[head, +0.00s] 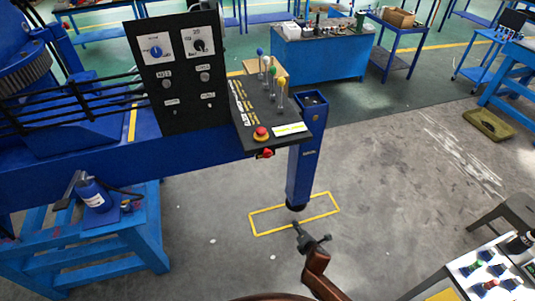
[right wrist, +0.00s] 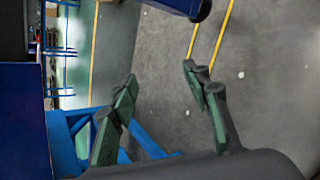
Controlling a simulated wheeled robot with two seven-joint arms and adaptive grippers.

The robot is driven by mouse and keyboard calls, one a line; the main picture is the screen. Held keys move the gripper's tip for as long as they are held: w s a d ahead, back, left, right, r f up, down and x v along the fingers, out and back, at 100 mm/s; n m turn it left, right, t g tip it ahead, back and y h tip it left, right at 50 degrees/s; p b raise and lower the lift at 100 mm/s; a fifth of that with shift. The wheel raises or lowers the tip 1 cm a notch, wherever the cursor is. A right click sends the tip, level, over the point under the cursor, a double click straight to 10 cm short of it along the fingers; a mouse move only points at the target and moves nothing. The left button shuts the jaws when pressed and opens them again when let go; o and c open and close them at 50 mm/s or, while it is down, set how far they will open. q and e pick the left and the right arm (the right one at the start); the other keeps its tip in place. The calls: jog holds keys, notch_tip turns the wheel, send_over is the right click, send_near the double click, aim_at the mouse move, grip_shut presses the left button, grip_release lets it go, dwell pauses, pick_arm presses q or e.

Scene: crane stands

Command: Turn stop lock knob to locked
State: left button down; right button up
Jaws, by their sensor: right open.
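A black control console (head: 262,110) sticks out from the blue crane stand. On its top is a red mushroom button with a yellow collar (head: 261,133). A small red knob (head: 266,153) sits on its front edge; its marks are too small to read. An upright black panel (head: 180,75) carries a blue knob (head: 155,51) and a black knob (head: 199,46). I cannot tell which of these is the stop lock knob. My right gripper (head: 312,237) is open and empty, low in front of the console. Its spread fingers show in the right wrist view (right wrist: 160,78). My left gripper is out of view.
A blue post (head: 304,160) with a black end hangs beside the console, just above my right gripper in the picture. Levers with coloured balls (head: 272,75) stand on the console. A white panel with knobs (head: 490,275) is at the lower right. Grey floor at the right is mostly clear.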

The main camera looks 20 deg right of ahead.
jog(key=w+a+r+n+t+p, duration=0.1)
jog(key=w+a+r+n+t, duration=0.15)
jog(key=r, duration=0.75)
jog(key=w+a+r+n+t, duration=0.1)
jog(key=w+a+r+n, duration=0.25)
jog(key=r, duration=0.65)
jog(key=n+t+y+p, duration=0.1)
jog(key=n+t+y, duration=0.1)
jog(key=n+t, duration=0.35)
send_near(268, 154)
jog(key=w+r+n+g, duration=0.1)
jog(key=n+g, duration=0.1)
jog(key=shift+m, duration=0.25)
jog(key=w, duration=0.6)
jog(key=shift+w+a+r, duration=0.15)
jog(key=shift+w+a, duration=0.05)
jog(key=shift+w, duration=0.75)
jog(key=shift+c, duration=0.4)
